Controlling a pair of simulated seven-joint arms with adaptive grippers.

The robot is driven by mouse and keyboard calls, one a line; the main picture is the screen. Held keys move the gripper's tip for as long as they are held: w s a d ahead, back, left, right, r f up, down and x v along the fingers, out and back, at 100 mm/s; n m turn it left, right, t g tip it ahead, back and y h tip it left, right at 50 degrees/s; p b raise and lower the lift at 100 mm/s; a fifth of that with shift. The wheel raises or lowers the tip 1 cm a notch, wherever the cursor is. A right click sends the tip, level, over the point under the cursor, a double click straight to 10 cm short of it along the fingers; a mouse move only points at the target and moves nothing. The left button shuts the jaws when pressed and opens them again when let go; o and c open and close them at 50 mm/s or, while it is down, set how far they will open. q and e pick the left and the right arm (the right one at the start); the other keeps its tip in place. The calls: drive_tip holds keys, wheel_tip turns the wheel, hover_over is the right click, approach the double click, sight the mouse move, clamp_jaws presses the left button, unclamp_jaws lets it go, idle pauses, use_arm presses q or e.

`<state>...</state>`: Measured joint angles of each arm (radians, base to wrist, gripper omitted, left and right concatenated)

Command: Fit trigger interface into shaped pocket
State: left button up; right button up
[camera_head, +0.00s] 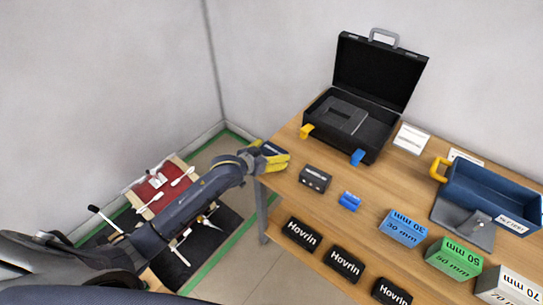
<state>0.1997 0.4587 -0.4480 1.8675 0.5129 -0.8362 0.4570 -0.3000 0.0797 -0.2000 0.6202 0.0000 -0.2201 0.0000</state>
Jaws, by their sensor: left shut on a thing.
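My left gripper (272,162), with yellow fingers, is at the left edge of the wooden table. It is shut on a small dark blue piece (272,148), partly hidden by the fingers; I cannot tell for sure that it is the trigger interface. An open black case (368,143) stands at the back of the table, to the right of the gripper and apart from it. Inside it is a grey insert with a shaped recess (345,116). A dark box with small round marks (315,178) lies in front of the case. My right gripper is out of view.
A small blue item (349,201), several black Hovrin boxes (345,263), blue (402,229) and green (455,258) blocks and a blue bin (490,197) share the table. Some bare wood lies between them.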

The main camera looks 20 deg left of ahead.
use_arm(q)
drive_tip(key=shift+f, duration=0.8)
drive_tip(key=shift+f, duration=0.15)
drive_tip(key=o, duration=1.3)
